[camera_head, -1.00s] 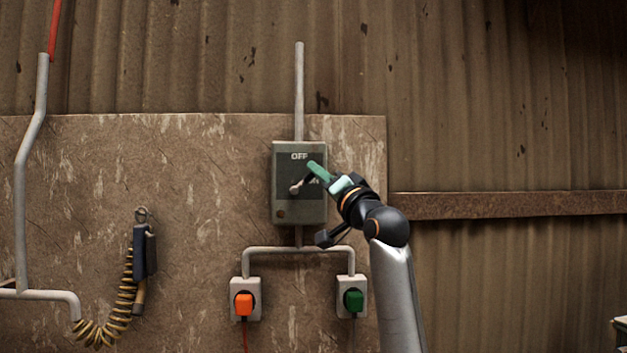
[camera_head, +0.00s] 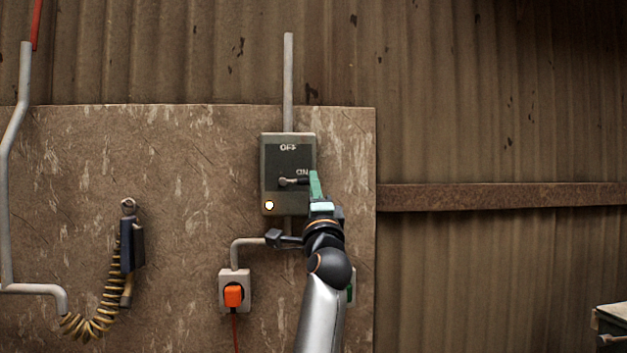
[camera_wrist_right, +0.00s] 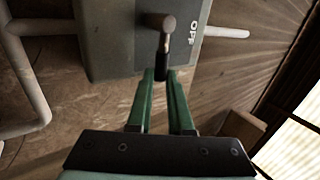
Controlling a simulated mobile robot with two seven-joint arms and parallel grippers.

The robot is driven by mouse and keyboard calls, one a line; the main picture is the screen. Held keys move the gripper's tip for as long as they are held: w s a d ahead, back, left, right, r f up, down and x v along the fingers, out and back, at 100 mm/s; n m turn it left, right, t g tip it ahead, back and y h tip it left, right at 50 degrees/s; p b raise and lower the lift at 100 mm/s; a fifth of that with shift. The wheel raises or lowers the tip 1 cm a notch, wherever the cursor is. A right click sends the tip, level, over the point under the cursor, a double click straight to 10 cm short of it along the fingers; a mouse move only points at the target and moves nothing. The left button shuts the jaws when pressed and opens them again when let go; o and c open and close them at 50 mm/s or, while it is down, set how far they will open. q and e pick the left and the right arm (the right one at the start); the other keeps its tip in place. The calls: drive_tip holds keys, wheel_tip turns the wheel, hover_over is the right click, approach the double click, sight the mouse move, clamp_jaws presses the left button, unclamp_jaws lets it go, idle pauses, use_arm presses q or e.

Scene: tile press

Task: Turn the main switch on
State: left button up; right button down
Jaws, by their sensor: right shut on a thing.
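The main switch is a grey-green box (camera_head: 267,160) on the wall board, marked OFF above and ON at the right. Its lever (camera_head: 291,181) lies level, its handle pointing right, just below the ON mark. A small lamp (camera_head: 269,205) at the box's lower left glows white. My right gripper (camera_head: 314,177), with green fingers, is at the lever's right end. In the right wrist view the fingers (camera_wrist_right: 161,76) close on both sides of the lever's black handle (camera_wrist_right: 162,63). My left gripper is not in view.
An orange plug (camera_head: 233,295) sits in a socket below the box. A green plug (camera_head: 350,291) is mostly hidden behind my right arm. A coiled hose (camera_head: 101,316) hangs at the left. A rusty beam (camera_head: 480,195) runs along the right wall.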

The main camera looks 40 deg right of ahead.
drive_tip(key=shift+f+m, duration=0.15)
drive_tip(key=shift+m, duration=0.25)
drive_tip(key=c, duration=1.1)
unclamp_jaws()
drive_tip(key=shift+s, duration=0.1)
drive_tip(key=b+v, duration=0.3)
drive_tip(key=v, duration=0.9)
drive_tip(key=shift+s+a+f, duration=0.1)
drive_tip(key=shift+a, duration=0.1)
